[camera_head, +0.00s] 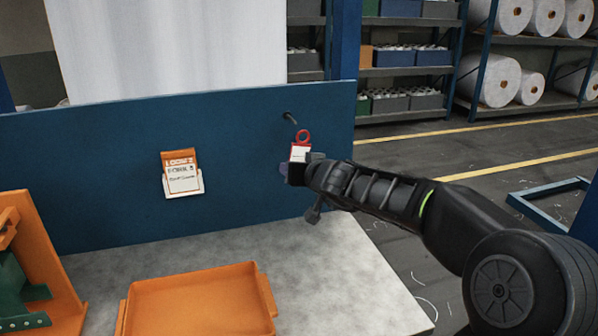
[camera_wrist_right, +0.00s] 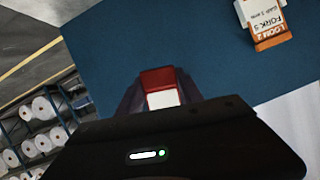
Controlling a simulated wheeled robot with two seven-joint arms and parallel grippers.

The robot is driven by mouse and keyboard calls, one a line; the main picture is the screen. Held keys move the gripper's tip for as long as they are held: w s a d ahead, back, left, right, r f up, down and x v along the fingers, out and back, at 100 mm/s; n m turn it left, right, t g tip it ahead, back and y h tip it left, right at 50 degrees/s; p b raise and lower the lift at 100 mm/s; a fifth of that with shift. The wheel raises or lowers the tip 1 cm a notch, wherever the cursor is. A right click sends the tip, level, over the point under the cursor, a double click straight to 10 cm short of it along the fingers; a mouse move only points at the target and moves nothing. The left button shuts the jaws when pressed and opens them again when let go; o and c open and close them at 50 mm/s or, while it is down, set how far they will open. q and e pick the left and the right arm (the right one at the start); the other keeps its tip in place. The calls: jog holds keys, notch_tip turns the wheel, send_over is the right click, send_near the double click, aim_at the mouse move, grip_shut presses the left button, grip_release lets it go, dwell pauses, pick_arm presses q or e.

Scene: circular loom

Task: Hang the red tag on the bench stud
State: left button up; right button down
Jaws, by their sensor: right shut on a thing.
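The red tag (camera_head: 300,151) has a white face and a red ring at its top. My right gripper (camera_head: 294,172) is shut on its lower part and holds it upright, ring up, in front of the blue back panel. The tag also shows between the fingers in the right wrist view (camera_wrist_right: 161,90). The bench stud (camera_head: 290,118) is a small dark peg on the panel, just above and left of the ring in the head view. The ring appears apart from the stud; the depth gap is hard to tell. My left gripper is not in view.
An orange-and-white card holder (camera_head: 182,174) is on the blue panel (camera_head: 100,170) to the left. An orange tray (camera_head: 200,300) lies on the grey bench top (camera_head: 340,270). An orange and green fixture (camera_head: 35,270) stands at the left edge. Shelves with rolls are behind.

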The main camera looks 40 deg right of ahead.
jog(key=w, duration=0.1)
jog(key=w+d+p, duration=0.1)
jog(key=w, duration=0.2)
jog(key=shift+w+d+r, duration=0.1)
jog(key=shift+w+d, duration=0.2)
jog(key=shift+w, duration=0.05)
jog(key=shift+r+p, duration=0.2)
jog(key=shift+p, duration=0.2)
jog(key=shift+w+d, duration=0.1)
jog(key=shift+w, duration=0.1)
jog(key=shift+w+d+p, duration=0.25)
jog(key=shift+w+p, duration=0.2)
jog(key=shift+w, duration=0.35)
jog(key=shift+w+d, duration=0.1)
jog(key=shift+w, duration=0.15)
dwell(0.5)
jog(key=shift+f, duration=0.25)
dwell(0.4)
jog(key=c, duration=0.7)
grip_release()
